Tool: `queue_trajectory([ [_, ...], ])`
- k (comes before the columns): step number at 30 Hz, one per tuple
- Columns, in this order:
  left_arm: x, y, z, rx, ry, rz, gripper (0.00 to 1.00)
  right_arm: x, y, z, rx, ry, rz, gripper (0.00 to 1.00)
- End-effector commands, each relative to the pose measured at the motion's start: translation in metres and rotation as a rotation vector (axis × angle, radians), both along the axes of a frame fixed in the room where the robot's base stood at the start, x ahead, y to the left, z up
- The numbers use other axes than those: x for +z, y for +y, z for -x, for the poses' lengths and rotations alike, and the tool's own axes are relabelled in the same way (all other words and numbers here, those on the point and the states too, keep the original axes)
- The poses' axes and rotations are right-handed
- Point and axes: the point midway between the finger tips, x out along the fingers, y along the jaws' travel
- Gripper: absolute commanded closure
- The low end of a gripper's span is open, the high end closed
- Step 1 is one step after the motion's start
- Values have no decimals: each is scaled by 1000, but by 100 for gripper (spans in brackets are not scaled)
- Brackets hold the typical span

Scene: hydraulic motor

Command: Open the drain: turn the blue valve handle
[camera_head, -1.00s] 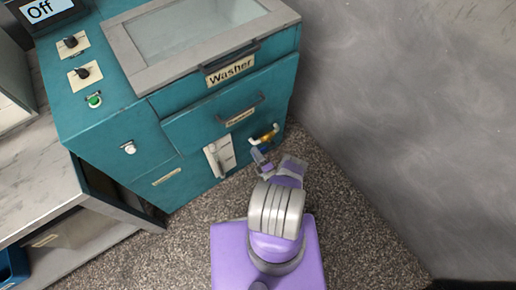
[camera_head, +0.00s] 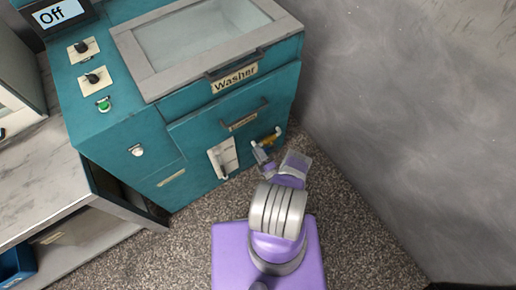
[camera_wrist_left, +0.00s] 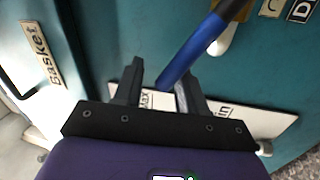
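The blue valve handle (camera_wrist_left: 190,50) runs diagonally in the left wrist view, from a dark fitting at the upper right down to the gap between my left fingertips. My left gripper (camera_wrist_left: 160,85) is open, with a finger on each side of the handle's lower end; I cannot tell whether either finger touches it. In the head view my left gripper (camera_head: 262,157) is low at the front of the teal washer (camera_head: 190,130), by a yellow fitting (camera_head: 270,139). The blue handle is mostly hidden there. My right gripper is not in view.
A white lever on a pale plate (camera_head: 222,157) is on the washer front, left of my gripper. A labelled plate (camera_wrist_left: 260,122) lies behind my fingers in the wrist view. A grey wall (camera_head: 410,140) stands at right; speckled floor is clear in front.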

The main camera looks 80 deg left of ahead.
Motion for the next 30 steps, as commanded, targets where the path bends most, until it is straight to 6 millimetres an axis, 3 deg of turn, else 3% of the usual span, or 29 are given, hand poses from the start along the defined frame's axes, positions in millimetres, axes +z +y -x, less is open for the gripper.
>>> queue_trajectory([
  [1, 16, 0, 0, 1, -1, -2, 60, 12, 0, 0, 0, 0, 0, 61],
  [3, 27, 0, 0, 0, 0, -1, 60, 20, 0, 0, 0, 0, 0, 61],
  [9, 49, 0, 0, 0, 0, 0, 60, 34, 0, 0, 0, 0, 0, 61],
  [21, 55, 0, 0, 0, 0, 0, 60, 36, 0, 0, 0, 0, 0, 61],
  [26, 53, -2, -2, 0, 8, 24, 82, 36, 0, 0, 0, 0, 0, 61],
  [30, 43, -7, -13, -11, 57, 155, 100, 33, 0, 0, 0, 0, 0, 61],
])
